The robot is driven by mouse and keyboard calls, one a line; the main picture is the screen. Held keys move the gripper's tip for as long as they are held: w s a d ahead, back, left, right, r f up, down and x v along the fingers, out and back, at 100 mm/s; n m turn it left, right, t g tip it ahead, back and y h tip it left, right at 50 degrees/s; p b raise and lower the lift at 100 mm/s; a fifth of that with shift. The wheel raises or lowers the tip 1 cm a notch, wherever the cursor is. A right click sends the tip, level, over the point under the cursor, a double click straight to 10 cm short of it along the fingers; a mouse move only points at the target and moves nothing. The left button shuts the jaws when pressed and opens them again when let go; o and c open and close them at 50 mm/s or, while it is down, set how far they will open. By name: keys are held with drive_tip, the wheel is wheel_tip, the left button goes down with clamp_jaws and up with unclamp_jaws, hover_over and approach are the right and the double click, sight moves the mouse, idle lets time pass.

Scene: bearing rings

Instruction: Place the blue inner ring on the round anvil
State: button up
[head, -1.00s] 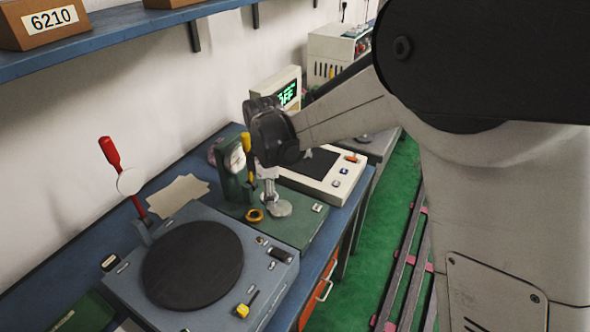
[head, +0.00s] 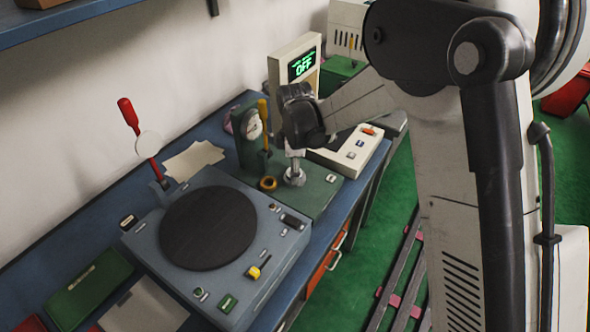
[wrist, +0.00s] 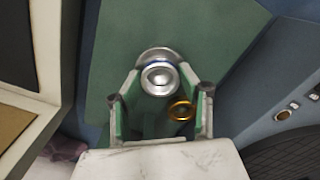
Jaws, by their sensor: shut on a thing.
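The round anvil (wrist: 150,53) is a silver disc seen partly behind the ring. In the head view my gripper (head: 294,155) is directly above the anvil (head: 294,179), which stands on the green gauge base (head: 322,188). The ring is too small to make out there. I cannot tell whether ring and anvil touch.
A brass ring (head: 267,183) lies beside the anvil. The green dial gauge stand (head: 249,135) with a yellow lever rises just left of my gripper. A grey unit with a dark round plate (head: 208,228) is in front.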

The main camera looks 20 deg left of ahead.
drive_tip(key=shift+f, duration=0.15)
drive_tip(key=o, duration=1.3)
